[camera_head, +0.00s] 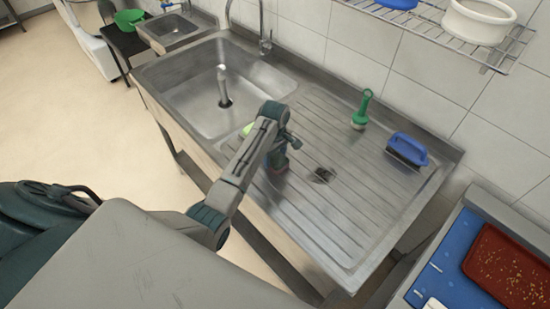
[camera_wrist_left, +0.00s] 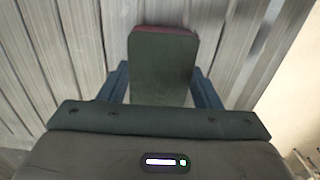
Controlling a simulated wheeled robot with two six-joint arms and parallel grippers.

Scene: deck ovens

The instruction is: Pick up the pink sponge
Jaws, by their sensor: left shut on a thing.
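The pink sponge (camera_wrist_left: 165,65) is between the fingers of my left gripper in the left wrist view. Its dark green face is toward the camera, and a thin pink-red edge shows at its far end. In the head view only a small reddish part (camera_head: 277,167) of it shows under the gripper. My left gripper (camera_head: 281,154) is shut on the sponge over the left part of the ribbed drainboard (camera_head: 340,215). I cannot tell whether the sponge touches the drainboard. My right gripper is not in view.
A light green thing (camera_head: 247,129) is partly hidden by my arm. The sink basin (camera_head: 190,92) is left. A red tray (camera_head: 510,270) is at lower right.

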